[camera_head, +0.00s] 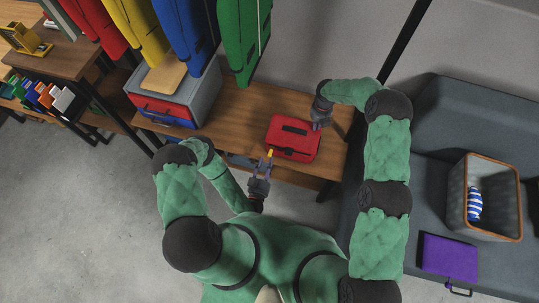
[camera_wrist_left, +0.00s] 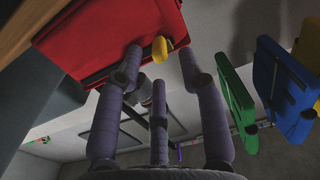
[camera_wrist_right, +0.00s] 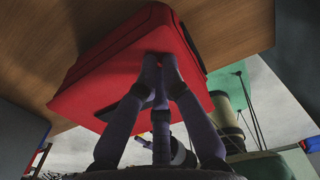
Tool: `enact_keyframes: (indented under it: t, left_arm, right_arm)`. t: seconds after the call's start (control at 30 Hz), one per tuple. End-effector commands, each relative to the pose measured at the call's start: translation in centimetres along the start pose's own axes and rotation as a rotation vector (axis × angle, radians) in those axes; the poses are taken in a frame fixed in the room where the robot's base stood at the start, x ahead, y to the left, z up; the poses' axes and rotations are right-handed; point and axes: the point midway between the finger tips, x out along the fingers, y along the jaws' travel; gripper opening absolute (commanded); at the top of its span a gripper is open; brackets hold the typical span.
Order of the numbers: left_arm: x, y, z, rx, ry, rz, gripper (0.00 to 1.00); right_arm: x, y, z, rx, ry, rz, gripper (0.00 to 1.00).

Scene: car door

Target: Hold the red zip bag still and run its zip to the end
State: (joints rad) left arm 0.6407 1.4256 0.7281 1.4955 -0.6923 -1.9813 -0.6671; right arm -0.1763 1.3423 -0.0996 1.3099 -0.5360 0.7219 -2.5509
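The red zip bag (camera_head: 284,146) lies on the wooden bench, with a dark strip on its top. Its yellow zip pull (camera_head: 270,153) sticks out at the bag's near left corner. My left gripper (camera_head: 265,163) is open at that corner. In the left wrist view the yellow pull (camera_wrist_left: 160,48) sits between its spread fingers, with gaps on both sides. My right gripper (camera_head: 318,119) is at the bag's right side. In the right wrist view its fingertips (camera_wrist_right: 161,62) are close together against the red bag (camera_wrist_right: 120,70), with a little red between them.
The wooden bench (camera_head: 235,110) has clear room left of the bag. A grey and red case (camera_head: 165,108) stands further left, under hanging coloured garments (camera_head: 185,35). A sofa (camera_head: 435,150) at the right holds a basket (camera_head: 495,165) and a purple bag (camera_head: 450,256).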

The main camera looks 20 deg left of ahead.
Motion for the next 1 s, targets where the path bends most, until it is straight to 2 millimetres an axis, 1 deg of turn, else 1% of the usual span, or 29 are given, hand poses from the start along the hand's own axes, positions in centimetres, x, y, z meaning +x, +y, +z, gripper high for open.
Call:
enact_keyframes:
  t: [0.03,0.2,0.3,0.43,0.7,0.73,0.77,0.8,0.83,0.87,1.0]
  left_arm:
    - [0.8,0.1,0.0,0.001,0.003,0.004,0.39]
    - [3.0,0.1,0.0,0.001,0.002,0.003,0.39]
    - [3.8,0.1,0.1,0.000,0.001,0.001,0.39]
    - [4.4,0.1,0.1,0.000,0.001,0.000,0.39]
    - [4.5,0.0,0.1,-0.001,0.000,-0.001,0.39]
    - [4.5,0.0,0.1,-0.001,0.000,-0.001,0.34]
    - [4.5,0.0,0.1,-0.001,0.000,-0.001,0.25]
    - [4.5,0.0,0.1,-0.001,0.000,-0.001,0.14]
    - [4.5,0.0,0.1,-0.001,0.000,-0.001,0.05]
    - [4.5,0.0,0.1,-0.001,0.000,-0.001,0.00]
    - [4.5,0.0,0.1,-0.001,0.000,-0.001,0.00]
  right_arm:
    - [1.1,-0.1,-0.9,-0.004,0.021,-0.004,0.08]
    - [1.1,-0.1,-0.9,-0.004,0.021,-0.004,0.08]
    - [1.1,-0.1,-0.9,-0.004,0.021,-0.004,0.08]
    - [1.1,-0.1,-0.9,-0.004,0.021,-0.004,0.08]
    - [1.1,-0.1,-0.9,-0.004,0.021,-0.004,0.08]
    - [1.1,-0.1,-0.9,-0.004,0.021,-0.004,0.08]
    - [1.1,-0.1,-0.9,-0.004,0.021,-0.004,0.08]
    - [1.1,-0.1,-0.9,-0.004,0.021,-0.004,0.08]
    - [1.1,-0.1,-0.9,-0.004,0.021,-0.004,0.08]
    - [1.1,-0.1,-0.9,-0.004,0.021,-0.004,0.08]
    - [1.1,-0.1,-0.9,-0.004,0.021,-0.004,0.08]
